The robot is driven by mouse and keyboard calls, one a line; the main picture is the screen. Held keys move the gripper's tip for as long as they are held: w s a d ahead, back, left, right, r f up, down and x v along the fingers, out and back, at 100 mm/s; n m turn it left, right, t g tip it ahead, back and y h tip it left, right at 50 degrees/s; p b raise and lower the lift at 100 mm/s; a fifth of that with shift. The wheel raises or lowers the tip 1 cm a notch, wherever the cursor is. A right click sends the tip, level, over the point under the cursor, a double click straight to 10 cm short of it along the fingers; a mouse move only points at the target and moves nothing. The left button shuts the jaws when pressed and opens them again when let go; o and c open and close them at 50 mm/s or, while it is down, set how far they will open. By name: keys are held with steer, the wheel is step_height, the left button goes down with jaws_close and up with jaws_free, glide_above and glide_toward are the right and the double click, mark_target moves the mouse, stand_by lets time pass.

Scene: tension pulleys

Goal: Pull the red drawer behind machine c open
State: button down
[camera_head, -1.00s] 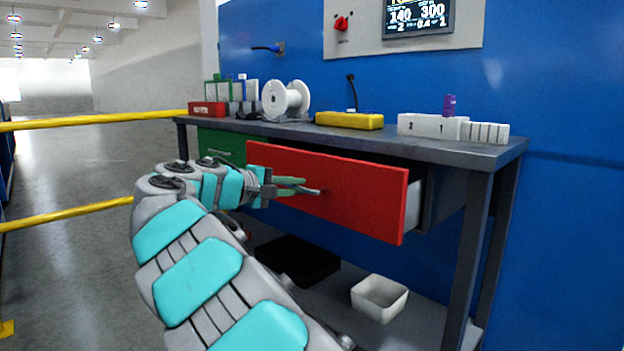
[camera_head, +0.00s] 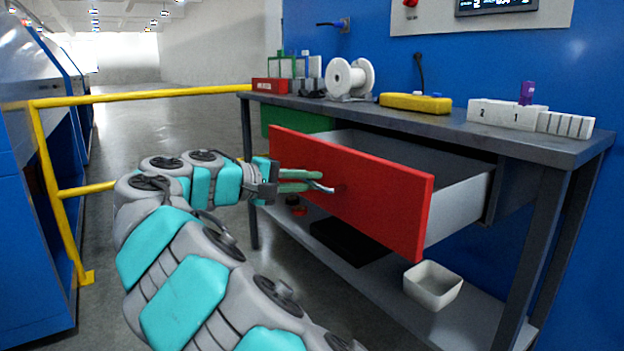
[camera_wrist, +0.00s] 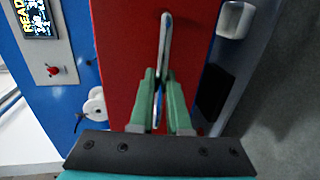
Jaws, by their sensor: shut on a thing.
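The red drawer (camera_head: 375,200) stands well out from the grey workbench (camera_head: 500,138), with its light inner side and dark interior showing in the head view. Its red front fills the middle of the wrist view (camera_wrist: 190,50). My gripper (camera_head: 322,183) is at the front of the drawer. In the wrist view its green fingers (camera_wrist: 160,100) are closed around the slim metal handle (camera_wrist: 165,40). The far end of the handle sticks out past the fingertips. Machine c is not clearly marked in these frames.
A green drawer (camera_head: 285,122) sits shut to the left. A white bin (camera_head: 432,284) and a black tray (camera_head: 348,242) are on the lower shelf. A white spool (camera_head: 350,78) and a yellow box (camera_head: 415,103) stand on top. Yellow railing (camera_head: 150,95) runs at the left over open floor.

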steer(key=shift+f, duration=0.15)
steer(key=c, duration=0.9)
jaws_free()
steer(key=p+v, duration=0.1)
steer(key=v, duration=0.6)
steer(key=shift+s+a, duration=0.2)
steer(key=shift+a, duration=0.15)
